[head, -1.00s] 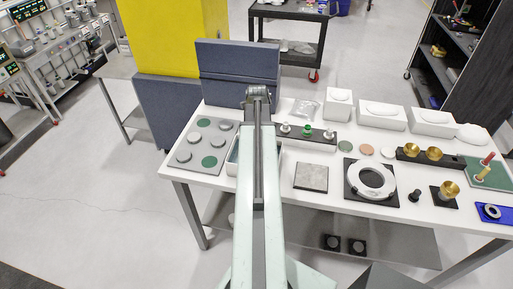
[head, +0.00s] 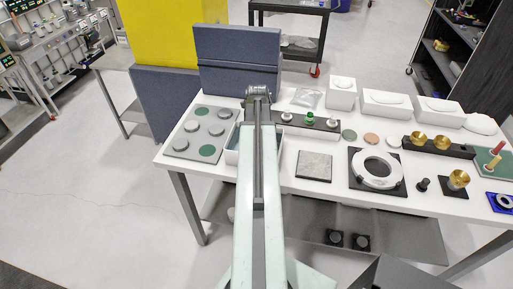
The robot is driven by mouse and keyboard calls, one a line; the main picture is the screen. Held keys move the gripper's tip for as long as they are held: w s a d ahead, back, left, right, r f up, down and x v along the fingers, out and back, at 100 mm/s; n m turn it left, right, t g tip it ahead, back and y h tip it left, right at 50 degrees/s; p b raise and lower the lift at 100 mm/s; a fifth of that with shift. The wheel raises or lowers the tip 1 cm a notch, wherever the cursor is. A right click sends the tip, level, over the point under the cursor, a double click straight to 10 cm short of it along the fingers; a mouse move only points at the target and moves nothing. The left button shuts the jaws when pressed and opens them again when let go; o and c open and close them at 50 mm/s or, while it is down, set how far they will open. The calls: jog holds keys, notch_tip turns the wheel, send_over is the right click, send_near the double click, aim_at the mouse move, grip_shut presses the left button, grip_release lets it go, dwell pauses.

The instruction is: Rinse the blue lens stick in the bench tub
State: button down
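The tub (head: 231,157) stands on the white bench; my arm covers its middle, so its pale rim shows only in part and its inside is mostly hidden. I cannot make out a blue lens stick. A red stick (head: 496,148) and a yellow stick (head: 493,163) stand on a green board (head: 500,171) at the right end of the bench. My arm reaches forward over the bench and tub, with a dark joint at its far end. My gripper is hidden beyond or below that joint.
A grey plate with discs (head: 184,153) lies left of the tub. A dark rail with knobs (head: 323,125), a stone tile (head: 314,166), a white ring (head: 375,183) and brass knobs (head: 458,178) lie right. White boxes (head: 392,98) and blue-grey panels (head: 237,75) stand behind.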

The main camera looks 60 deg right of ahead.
jog(key=shift+w+a, duration=0.25)
jog(key=shift+w, duration=0.5)
jog(key=shift+s, duration=0.1)
jog(key=shift+s+d, duration=0.25)
jog(key=shift+s, duration=0.45)
jog(key=shift+w, duration=0.2)
jog(key=shift+w+a, duration=0.25)
jog(key=shift+w, duration=0.35)
jog(key=shift+s, duration=0.1)
jog(key=shift+s+d, duration=0.25)
jog(key=shift+s, duration=0.45)
